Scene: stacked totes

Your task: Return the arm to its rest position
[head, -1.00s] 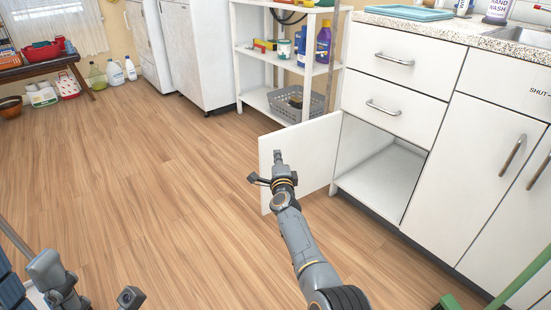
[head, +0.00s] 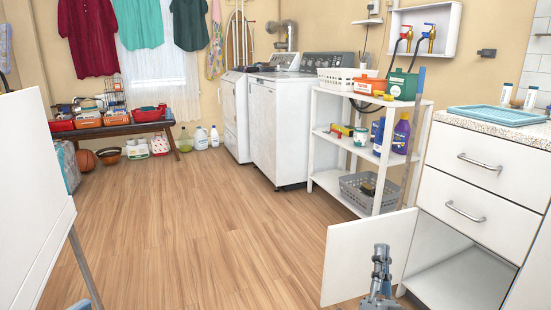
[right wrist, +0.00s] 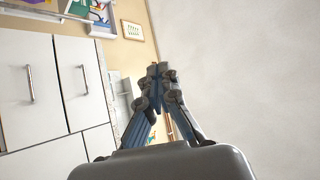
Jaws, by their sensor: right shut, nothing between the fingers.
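My right gripper (head: 381,252) is low in the head view, in front of the open white cabinet door (head: 345,262). Its fingers are closed together and hold nothing. In the right wrist view the gripper (right wrist: 158,72) points away from the camera with its tips together. The cabinet's lower compartment (head: 462,280) is open and looks empty in the part I see. My left gripper does not show in the head view.
Drawers (head: 480,165) stand above the open compartment. A white shelf unit (head: 330,182) with bottles and a grey basket is behind the door. A white board (head: 30,200) stands at the left. The wooden floor (head: 190,240) between is clear.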

